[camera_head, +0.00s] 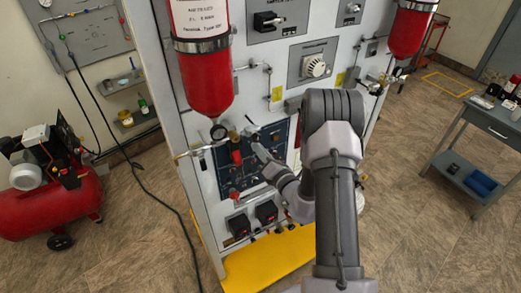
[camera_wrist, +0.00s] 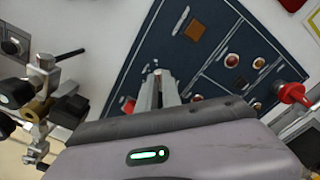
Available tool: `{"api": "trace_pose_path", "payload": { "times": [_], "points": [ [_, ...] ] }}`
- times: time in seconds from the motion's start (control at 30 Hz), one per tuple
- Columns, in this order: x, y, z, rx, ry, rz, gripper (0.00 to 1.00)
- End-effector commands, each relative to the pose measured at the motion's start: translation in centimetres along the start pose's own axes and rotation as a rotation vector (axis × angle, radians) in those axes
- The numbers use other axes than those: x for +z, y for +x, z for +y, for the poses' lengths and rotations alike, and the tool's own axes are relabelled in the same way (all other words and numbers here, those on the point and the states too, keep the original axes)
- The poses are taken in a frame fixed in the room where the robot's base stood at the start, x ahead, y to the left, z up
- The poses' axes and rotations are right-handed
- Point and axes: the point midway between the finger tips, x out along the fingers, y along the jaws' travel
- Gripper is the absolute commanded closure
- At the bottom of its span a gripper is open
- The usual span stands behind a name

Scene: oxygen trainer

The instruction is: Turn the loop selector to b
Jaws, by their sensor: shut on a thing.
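My gripper (camera_wrist: 158,84) is at the dark blue panel on the front of the white cabinet, seen close in the wrist view. Its two fingers are together, shut on a small part of the panel that seems to be the loop selector; the fingers hide nearly all of it. In the head view my gripper (camera_head: 256,148) reaches the upper middle of the blue panel (camera_head: 228,182) from the right. I cannot read any selector letters or tell which position it points to.
In the wrist view, a valve fitting (camera_wrist: 42,100) is at left and a red knob (camera_wrist: 291,93) at right. A white dial (camera_head: 315,66) is above.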

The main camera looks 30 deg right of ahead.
Motion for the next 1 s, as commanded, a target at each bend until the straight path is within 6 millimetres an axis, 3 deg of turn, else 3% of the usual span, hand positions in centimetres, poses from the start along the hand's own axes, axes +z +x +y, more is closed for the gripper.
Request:
{"api": "trace_pose_path", "payload": {
  "times": [0.33, 0.4, 0.47, 0.83, 1.0],
  "points": [
    [-0.1, 0.0, -0.1, -0.001, 0.003, 0.001, 1.0],
    [-0.1, 0.0, -0.1, -0.001, 0.002, 0.001, 0.8],
    [-0.1, 0.0, 0.0, -0.001, 0.002, 0.001, 0.69],
    [0.0, -0.5, -0.1, -0.001, 0.0, 0.0, 0.69],
    [0.0, -4.2, -0.3, -0.005, 0.003, -0.001, 0.69]
  ]
}}
